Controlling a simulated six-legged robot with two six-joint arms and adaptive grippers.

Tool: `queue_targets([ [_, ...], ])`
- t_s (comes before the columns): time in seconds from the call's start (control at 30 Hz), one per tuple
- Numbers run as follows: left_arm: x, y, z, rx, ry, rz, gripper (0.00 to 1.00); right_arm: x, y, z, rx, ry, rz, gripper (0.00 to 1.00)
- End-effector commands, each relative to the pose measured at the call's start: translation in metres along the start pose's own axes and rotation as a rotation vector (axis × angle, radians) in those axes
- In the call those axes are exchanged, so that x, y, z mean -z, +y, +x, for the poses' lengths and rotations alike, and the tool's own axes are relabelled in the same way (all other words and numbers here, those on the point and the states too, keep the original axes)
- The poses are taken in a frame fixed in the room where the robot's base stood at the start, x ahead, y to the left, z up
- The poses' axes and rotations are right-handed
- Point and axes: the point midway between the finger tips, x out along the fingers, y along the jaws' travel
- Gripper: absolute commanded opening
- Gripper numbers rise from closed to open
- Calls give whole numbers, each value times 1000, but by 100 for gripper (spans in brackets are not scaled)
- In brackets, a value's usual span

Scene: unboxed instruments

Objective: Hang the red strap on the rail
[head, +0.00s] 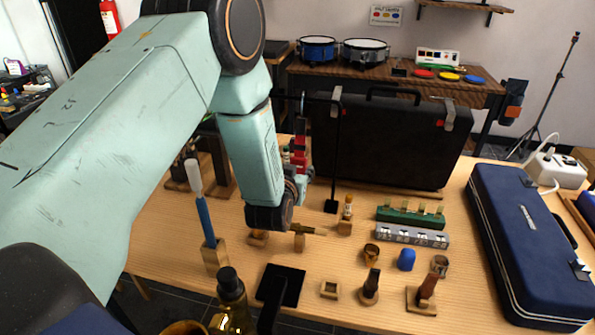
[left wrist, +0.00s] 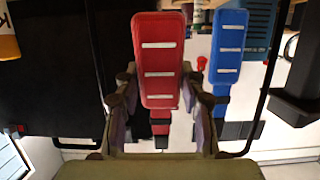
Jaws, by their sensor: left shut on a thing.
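The red strap (left wrist: 158,60), with pale cross stripes, is upright between the fingers of my left gripper (left wrist: 158,118) in the left wrist view. My left gripper is shut on it. In the head view the left gripper (head: 300,183) is low beyond my forearm, and part of the red strap (head: 299,152) shows above it. A thin black rail stand (head: 335,150) with a foot rises just right of the gripper, its top bar running left behind my arm. I cannot tell whether the strap touches the rail. My right gripper is out of view.
A blue strap (left wrist: 228,48) is right of the red one. A large black case (head: 390,145) stands behind the stand. A blue case (head: 530,245) lies at right. Small wooden holders, a green block (head: 410,217) and a blue-handled tool (head: 205,218) stand nearer.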

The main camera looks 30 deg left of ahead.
Motion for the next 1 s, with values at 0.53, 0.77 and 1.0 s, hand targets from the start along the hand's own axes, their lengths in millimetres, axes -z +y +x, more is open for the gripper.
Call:
queue_targets([
  [0.53, 0, 0, 0, 0, 0, 0, 66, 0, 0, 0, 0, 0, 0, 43],
  [0.77, 0, 0, 0, 0, -1, 0, 66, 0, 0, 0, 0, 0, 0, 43],
  [1.0, 0, 0, -16, 0, -2, 1, 66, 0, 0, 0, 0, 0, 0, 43],
])
